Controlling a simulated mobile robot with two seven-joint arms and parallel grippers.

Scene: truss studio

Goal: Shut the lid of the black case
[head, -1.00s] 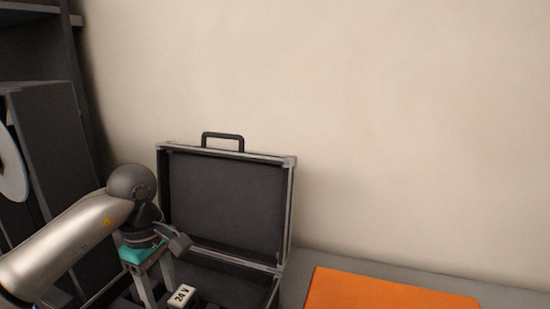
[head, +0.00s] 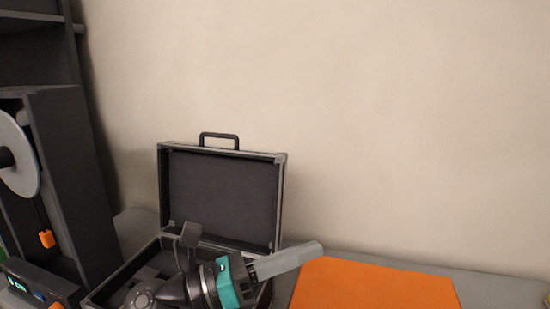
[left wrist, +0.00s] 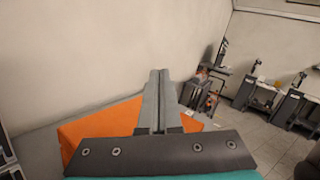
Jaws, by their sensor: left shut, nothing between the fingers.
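The black case (head: 270,200) stands open on the bench against the wall. Its lid (head: 222,195) is raised upright, with a black handle (head: 219,136) on its top edge. My left gripper (head: 318,247) is in front of the case, its fingers pointing right past the case's right side, over the orange mat. It is shut and empty; its closed fingers also show in the left wrist view (left wrist: 157,85). My left wrist hides much of the case's base. My right gripper is not in view.
A dark machine with a pale spool (head: 20,165) stands at the left. In the left wrist view, workstations (left wrist: 255,90) stand beyond on a tiled floor.

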